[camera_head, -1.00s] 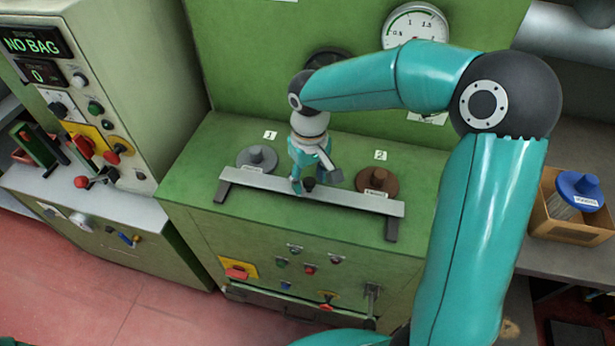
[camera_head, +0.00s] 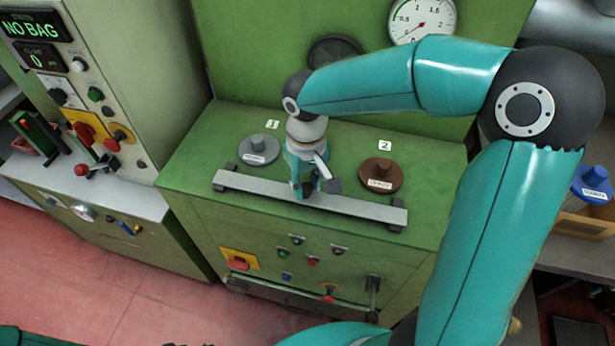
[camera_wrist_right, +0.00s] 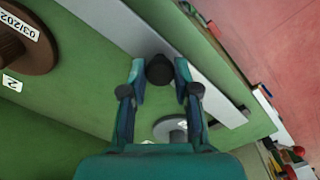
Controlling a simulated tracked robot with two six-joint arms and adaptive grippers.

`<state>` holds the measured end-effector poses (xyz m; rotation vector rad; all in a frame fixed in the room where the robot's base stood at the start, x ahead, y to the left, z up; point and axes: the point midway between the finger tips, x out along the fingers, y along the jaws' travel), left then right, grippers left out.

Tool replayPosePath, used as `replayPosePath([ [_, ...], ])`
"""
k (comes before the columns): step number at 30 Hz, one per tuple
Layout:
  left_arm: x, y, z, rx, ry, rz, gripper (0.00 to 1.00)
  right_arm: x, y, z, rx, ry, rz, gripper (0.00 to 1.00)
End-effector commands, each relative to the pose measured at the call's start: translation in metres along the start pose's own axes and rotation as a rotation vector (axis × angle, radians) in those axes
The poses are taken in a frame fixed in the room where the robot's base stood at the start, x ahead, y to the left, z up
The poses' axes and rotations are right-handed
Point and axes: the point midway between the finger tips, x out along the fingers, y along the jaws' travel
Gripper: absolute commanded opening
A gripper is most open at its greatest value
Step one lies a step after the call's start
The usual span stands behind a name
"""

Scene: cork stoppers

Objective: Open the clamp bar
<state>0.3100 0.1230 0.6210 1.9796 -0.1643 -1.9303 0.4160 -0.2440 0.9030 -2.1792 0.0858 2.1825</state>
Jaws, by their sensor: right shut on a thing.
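The clamp bar (camera_head: 255,190) is a long pale grey bar across the front of the green machine top. Its ends lie over two short dark rails, which show behind the bar at the left and on both sides of it at the right. It also shows in the right wrist view (camera_wrist_right: 208,84). My right gripper (camera_head: 306,192) points down at the bar's middle and is shut on its dark knob (camera_wrist_right: 160,70), with one finger on each side. My left gripper is not in view.
Behind the bar are a grey disc (camera_head: 258,151) by label 1 and a brown disc (camera_head: 381,175) by label 2. A gauge (camera_head: 423,22) is on the green back panel. A control cabinet (camera_head: 150,80) stands left. Buttons and switches are on the front face below.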

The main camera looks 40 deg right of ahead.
Motion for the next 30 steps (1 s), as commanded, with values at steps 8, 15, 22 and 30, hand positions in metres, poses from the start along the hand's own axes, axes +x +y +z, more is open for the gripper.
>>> replayPosePath([
  [8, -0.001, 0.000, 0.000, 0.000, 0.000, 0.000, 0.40, -0.001, 0.001, -0.001, 0.001, 0.002, 0.000, 0.52],
  [15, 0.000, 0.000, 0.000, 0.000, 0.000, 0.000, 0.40, -0.001, 0.001, -0.001, 0.000, 0.002, 0.001, 0.55],
  [22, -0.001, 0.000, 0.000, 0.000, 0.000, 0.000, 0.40, -0.009, 0.001, -0.002, 0.001, 0.005, 0.001, 0.55],
  [30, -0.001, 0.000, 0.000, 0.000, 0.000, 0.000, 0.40, -0.056, 0.000, -0.002, 0.000, 0.008, 0.000, 0.55],
])
